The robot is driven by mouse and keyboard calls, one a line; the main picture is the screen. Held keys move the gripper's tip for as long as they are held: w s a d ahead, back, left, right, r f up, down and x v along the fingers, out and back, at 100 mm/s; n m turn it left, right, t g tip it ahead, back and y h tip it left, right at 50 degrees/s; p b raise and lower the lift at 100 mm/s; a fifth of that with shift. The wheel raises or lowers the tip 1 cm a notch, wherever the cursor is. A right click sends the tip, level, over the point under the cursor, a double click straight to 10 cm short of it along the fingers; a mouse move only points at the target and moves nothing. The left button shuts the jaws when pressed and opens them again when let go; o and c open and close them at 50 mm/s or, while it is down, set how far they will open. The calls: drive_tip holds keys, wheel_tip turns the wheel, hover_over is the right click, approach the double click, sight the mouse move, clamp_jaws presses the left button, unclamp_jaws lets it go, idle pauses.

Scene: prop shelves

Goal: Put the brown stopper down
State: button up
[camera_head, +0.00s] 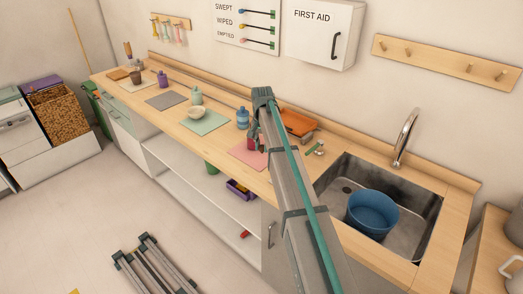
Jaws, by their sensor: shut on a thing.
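My gripper (257,145) hangs at the far end of my arm, over the counter by the pink mat (246,155). It is small and partly covered by my arm. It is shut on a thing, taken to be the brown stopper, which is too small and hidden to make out. I cannot tell whether that thing touches the mat.
The wooden counter (220,151) also bears a blue jar (242,118), a white bowl (197,113) on a green mat, a bare grey mat (166,101) and an orange tray (298,122). A sink with a blue tub (372,213) lies right of my arm.

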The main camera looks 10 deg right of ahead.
sight(262, 160)
drive_tip(key=shift+w+f, duration=0.55)
drive_tip(key=shift+f, duration=0.05)
drive_tip(key=shift+w+f+p, duration=0.2)
drive_tip(key=shift+f+p, duration=0.35)
drive_tip(key=shift+f, duration=1.3)
drive_tip(key=shift+f, duration=0.1)
drive_tip(key=o, duration=0.7)
wheel_tip(262, 160, up, 12)
drive_tip(key=b, duration=0.2)
drive_tip(key=shift+b, duration=0.35)
